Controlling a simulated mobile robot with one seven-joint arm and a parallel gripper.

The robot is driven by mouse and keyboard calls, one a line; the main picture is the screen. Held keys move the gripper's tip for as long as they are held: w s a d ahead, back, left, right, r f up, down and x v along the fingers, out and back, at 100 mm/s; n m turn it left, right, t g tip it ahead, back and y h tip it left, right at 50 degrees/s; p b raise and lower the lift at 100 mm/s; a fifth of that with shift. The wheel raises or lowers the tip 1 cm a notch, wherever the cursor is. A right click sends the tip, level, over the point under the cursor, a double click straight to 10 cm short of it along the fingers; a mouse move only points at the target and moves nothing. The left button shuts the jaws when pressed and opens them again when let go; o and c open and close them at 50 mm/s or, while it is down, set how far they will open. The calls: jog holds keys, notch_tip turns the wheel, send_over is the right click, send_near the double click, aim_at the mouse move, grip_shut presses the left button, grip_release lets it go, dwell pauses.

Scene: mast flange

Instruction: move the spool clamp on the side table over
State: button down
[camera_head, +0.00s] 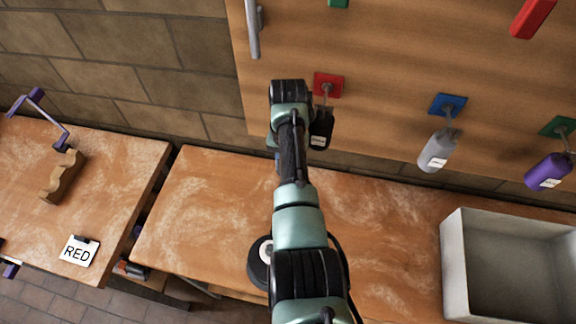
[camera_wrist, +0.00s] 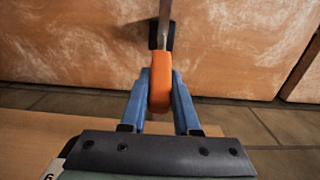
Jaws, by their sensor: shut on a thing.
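In the wrist view my gripper (camera_wrist: 160,78) has its blue fingers shut on an orange rounded piece (camera_wrist: 160,85). A thin rod (camera_wrist: 164,20) and a dark block (camera_wrist: 161,36) show beyond it; I cannot tell how they join. In the head view my own arm hides the gripper and the held piece. I cannot tell which thing is the spool clamp.
A wooden board (camera_head: 380,50) on the wall holds black (camera_head: 321,128), grey (camera_head: 437,151) and purple (camera_head: 548,172) hanging bottles. The black one hangs close beside my arm. A grey open bin (camera_head: 455,265) stands at the right of the workbench (camera_head: 200,220). A gap separates the tables.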

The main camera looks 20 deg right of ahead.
jog(key=shift+d, duration=0.1)
jog(key=c, duration=0.6)
grip_release()
jog(key=shift+c, duration=0.2)
jog(key=shift+r, duration=0.1)
notch_tip(320, 180, up, 13)
jog(key=shift+f, duration=0.1)
jog(key=shift+w, duration=0.1)
